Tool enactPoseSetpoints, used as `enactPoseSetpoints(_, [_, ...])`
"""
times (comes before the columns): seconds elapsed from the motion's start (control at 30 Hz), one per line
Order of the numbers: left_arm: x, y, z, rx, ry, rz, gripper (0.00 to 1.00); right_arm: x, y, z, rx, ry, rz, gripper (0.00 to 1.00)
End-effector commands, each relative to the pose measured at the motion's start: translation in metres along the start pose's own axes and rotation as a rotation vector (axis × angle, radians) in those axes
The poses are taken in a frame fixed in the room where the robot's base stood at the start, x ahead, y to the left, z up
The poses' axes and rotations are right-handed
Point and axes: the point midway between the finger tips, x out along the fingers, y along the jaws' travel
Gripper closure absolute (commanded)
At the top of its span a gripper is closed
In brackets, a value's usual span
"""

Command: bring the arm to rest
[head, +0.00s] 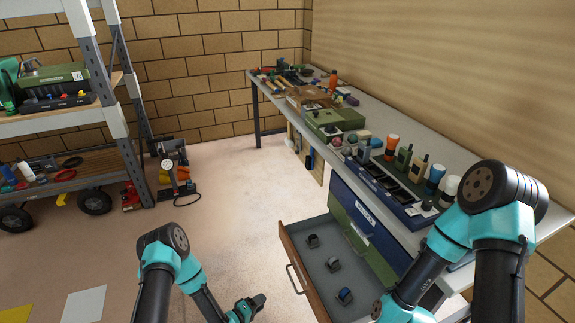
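My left arm comes in from the bottom left, bent at its elbow. Its gripper (248,308) is low at the bottom edge, above the floor and left of an open drawer (296,255). It is small and dark here, and I cannot tell whether its fingers are open or shut; I see nothing held in it. My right arm is bent at the right, in front of the workbench. Its forearm runs down to the bottom edge by the drawer's right side, and its gripper is out of view.
The workbench (437,157) along the right wall carries bottles, trays and tools. The pulled-out drawer holds three small rolls (333,264). A loaded shelf rack (112,120) stands at left, with a wheeled cart (92,180) by it. The middle floor (225,215) is clear.

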Motion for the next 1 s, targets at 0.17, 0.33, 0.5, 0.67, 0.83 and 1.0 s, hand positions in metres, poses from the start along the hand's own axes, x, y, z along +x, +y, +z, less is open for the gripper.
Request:
enactPoseSetpoints(0.17, [-0.010, 0.009, -0.008, 0.098, -0.022, -0.139, 0.64, 0.000, 0.000, 0.000, 0.000, 0.000, 0.000, 0.42])
enactPoseSetpoints(0.33, [-0.039, 0.023, -0.013, 0.238, -0.091, -0.375, 0.64, 0.000, 0.000, 0.000, 0.000, 0.000, 0.000, 0.42])
enactPoseSetpoints(0.5, [-0.083, 0.044, -0.006, 0.345, -0.209, -0.603, 0.64, 0.000, 0.000, 0.000, 0.000, 0.000, 0.000, 0.42])
enactPoseSetpoints(0.67, [-0.133, 0.072, 0.011, 0.400, -0.354, -0.780, 0.64, 0.000, 0.000, 0.000, 0.000, 0.000, 0.000, 0.42])
enactPoseSetpoints(0.83, [-0.180, 0.100, 0.035, 0.410, -0.498, -0.895, 0.64, 0.000, 0.000, 0.000, 0.000, 0.000, 0.000, 0.42])
enactPoseSetpoints(1.0, [-0.199, 0.111, 0.048, 0.405, -0.564, -0.931, 0.64, 0.000, 0.000, 0.000, 0.000, 0.000, 0.000, 0.42])
